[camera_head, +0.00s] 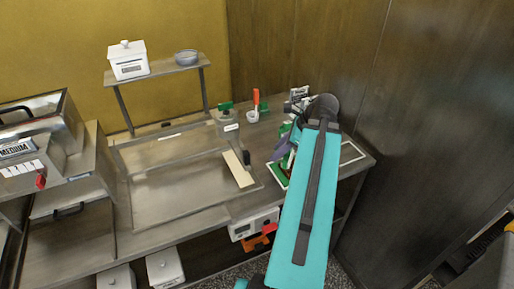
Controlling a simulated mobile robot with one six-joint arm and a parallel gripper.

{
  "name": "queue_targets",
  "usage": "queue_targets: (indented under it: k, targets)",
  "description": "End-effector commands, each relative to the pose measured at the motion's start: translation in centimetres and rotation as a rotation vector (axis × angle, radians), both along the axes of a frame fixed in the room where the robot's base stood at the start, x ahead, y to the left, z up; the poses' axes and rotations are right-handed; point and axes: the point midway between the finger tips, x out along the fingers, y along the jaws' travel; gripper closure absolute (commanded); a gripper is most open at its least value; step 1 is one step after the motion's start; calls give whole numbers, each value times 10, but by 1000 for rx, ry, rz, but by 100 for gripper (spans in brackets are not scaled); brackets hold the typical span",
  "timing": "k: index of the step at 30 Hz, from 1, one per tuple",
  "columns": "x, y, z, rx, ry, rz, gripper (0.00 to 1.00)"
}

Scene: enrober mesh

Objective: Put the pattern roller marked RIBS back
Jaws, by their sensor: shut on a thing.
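My teal and dark grey arm reaches up from the bottom over the right end of the steel bench. My gripper (284,148) is partly visible beside the arm's far end, low over the bench; the arm covers much of it. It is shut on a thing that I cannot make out. No marking RIBS is readable. White and dark items (298,94) stand at the back right, and I cannot tell whether they are rollers. A green-edged patch (277,173) lies under the gripper, and a white-outlined area (352,152) lies to the right.
A machine marked MEDIUM (17,150) stands at left. A large framed tray (165,205) fills the bench middle, with a pale strip (239,168) at its right. A shelf (158,71) holds a white box and a bowl. An orange-handled tool (256,97) stands behind. A wood wall closes the right.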

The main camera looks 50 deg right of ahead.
Motion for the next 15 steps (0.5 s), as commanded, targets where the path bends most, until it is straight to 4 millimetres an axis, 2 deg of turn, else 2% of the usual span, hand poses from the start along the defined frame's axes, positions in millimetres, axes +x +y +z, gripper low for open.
queue_targets:
  k: [8,15]
  targets:
    - [4,-1,1,0,0,2,100]
    - [33,-8,-1,1,1,3,100]
